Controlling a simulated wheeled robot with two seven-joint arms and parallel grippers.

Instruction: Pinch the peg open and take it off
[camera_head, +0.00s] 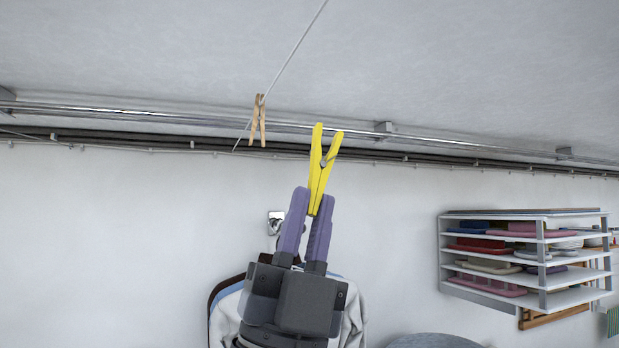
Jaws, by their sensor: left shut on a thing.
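A yellow peg (318,172) stands upright between the purple fingers of my left gripper (314,205). The gripper is shut on the lower end of the peg, and its two upper ends spread apart above the fingers. The peg looks clear of the line in this view. A wooden peg (257,122) hangs on the thin line (295,48), up and to the left of the yellow peg. My right gripper is not in view.
A metal pipe (190,118) and dark cables run along the top of the wall. A white shelf unit (492,268) with folded items and dishes hangs at the right. Light clothing (226,318) hangs behind my gripper, partly hidden.

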